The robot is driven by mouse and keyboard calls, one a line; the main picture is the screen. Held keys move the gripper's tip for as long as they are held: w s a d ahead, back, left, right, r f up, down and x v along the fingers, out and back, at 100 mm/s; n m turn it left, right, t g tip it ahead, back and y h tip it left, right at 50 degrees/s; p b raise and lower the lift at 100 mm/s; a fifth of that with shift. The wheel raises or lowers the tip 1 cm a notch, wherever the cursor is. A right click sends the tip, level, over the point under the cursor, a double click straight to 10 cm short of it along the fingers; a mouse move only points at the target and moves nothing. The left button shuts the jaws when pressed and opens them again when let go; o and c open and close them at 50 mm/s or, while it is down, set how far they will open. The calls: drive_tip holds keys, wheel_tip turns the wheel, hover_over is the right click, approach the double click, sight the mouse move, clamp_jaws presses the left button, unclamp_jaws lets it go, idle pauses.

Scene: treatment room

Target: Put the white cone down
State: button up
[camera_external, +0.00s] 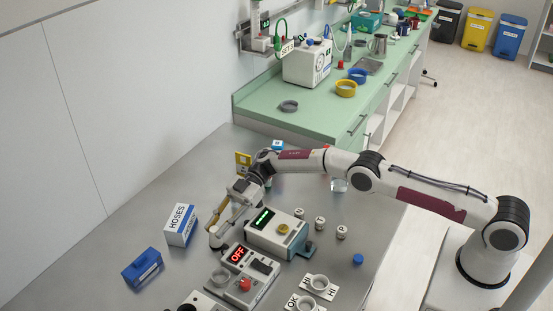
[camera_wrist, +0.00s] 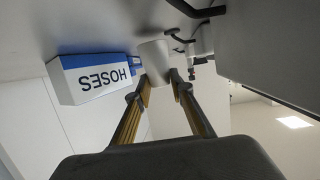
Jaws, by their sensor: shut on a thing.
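My gripper (camera_external: 215,230) reaches down over the metal table, left of the unit with the red OFF display. It is shut on the white cone (camera_external: 216,242), which sits small and pale at the fingertips. In the wrist view, my gripper's fingers (camera_wrist: 161,80) close on both sides of the cone (camera_wrist: 154,58). The cone is close to the table surface; I cannot tell whether it touches it. Its far end is hard to make out.
The white and blue HOSES box (camera_external: 180,225) stands left of my gripper, also in the wrist view (camera_wrist: 92,77). A blue box (camera_external: 142,268) lies nearer the front. The OFF unit (camera_external: 240,285) and green-display unit (camera_external: 278,232) stand close on the right. Bare table (camera_external: 150,205) lies behind the HOSES box.

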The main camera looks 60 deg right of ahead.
drive_tip(key=shift+f, duration=0.35)
drive_tip(key=o, duration=0.7)
drive_tip(key=shift+o, duration=0.2)
drive_tip(key=shift+f, duration=0.1)
drive_tip(key=shift+r, duration=0.5)
drive_tip(key=w+v, duration=0.1)
drive_tip(key=v, duration=1.1)
drive_tip(key=shift+s+r, duration=0.25)
drive_tip(key=shift+s, duration=0.25)
drive_tip(key=shift+r, duration=0.1)
